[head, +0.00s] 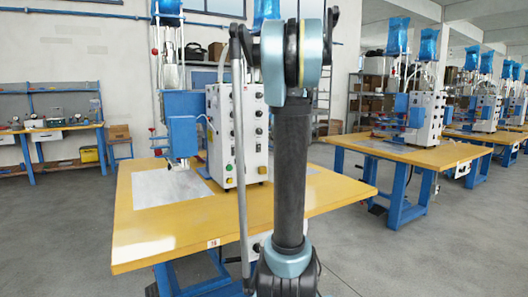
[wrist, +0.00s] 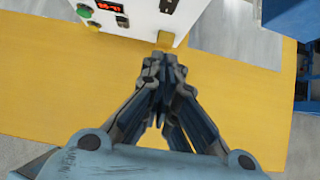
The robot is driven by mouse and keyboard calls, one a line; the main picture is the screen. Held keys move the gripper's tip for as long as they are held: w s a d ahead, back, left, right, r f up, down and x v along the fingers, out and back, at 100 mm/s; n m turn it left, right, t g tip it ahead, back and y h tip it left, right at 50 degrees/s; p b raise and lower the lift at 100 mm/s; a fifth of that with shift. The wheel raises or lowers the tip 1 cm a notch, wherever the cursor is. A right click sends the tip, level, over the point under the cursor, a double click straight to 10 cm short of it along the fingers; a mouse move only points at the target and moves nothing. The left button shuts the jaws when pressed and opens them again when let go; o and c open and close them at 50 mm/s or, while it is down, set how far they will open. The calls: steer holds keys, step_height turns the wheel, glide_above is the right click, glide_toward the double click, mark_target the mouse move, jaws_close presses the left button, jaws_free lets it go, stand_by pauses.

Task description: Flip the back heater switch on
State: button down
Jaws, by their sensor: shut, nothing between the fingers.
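The white control box (head: 224,130) of the welding machine stands on the yellow table, with black knobs in columns on its face. I cannot tell which control is the back heater switch. My gripper (wrist: 162,62) is shut and empty. Its tips point toward the foot of the box, over the table, and appear apart from it. In the head view my arm hides part of the box and the gripper is not visible.
The yellow table (head: 140,250) has a pale metal plate (head: 172,188) left of the box. A blue press body (head: 183,120) stands beside the box. More machine tables (head: 420,152) are at the right, and a workbench (head: 50,130) is at the back left. Grey floor lies between.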

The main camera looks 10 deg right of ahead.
mark_target(259, 148)
steer(key=shift+f, duration=0.1)
steer(key=w+r+x, duration=0.1)
steer(key=w+x, duration=0.1)
steer(key=x, duration=1)
steer(key=shift+w+a, duration=0.25)
steer(key=shift+a, duration=0.25)
steer(key=shift+r, duration=0.1)
steer(key=shift+w, duration=0.25)
